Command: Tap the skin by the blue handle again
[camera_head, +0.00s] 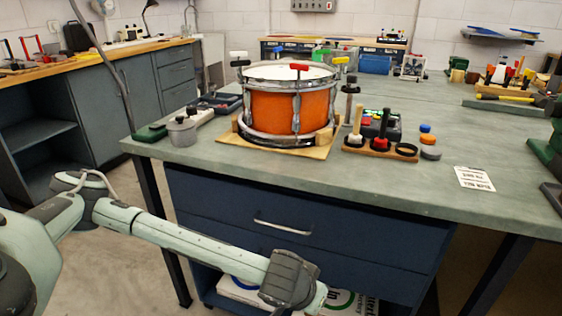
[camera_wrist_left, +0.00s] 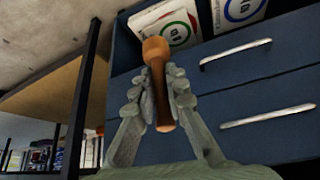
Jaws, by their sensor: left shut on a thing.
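The orange drum (camera_head: 288,110) stands on a wooden board (camera_head: 278,142) on the bench, with its pale skin (camera_head: 285,73) facing up. My left gripper (camera_wrist_left: 160,85) is shut on a brown wooden stick (camera_wrist_left: 157,60) with a rounded end. It is low in front of the bench drawers, away from the drum. The fingers lie outside the head view. My right gripper is not in view.
A wooden rack (camera_head: 380,149) with upright tools stands right of the drum, beside several coloured discs (camera_head: 427,139). A grey tin (camera_head: 182,131) is at left. A printed card (camera_head: 474,178) lies on the right. The blue drawers (camera_head: 300,225) face my left arm.

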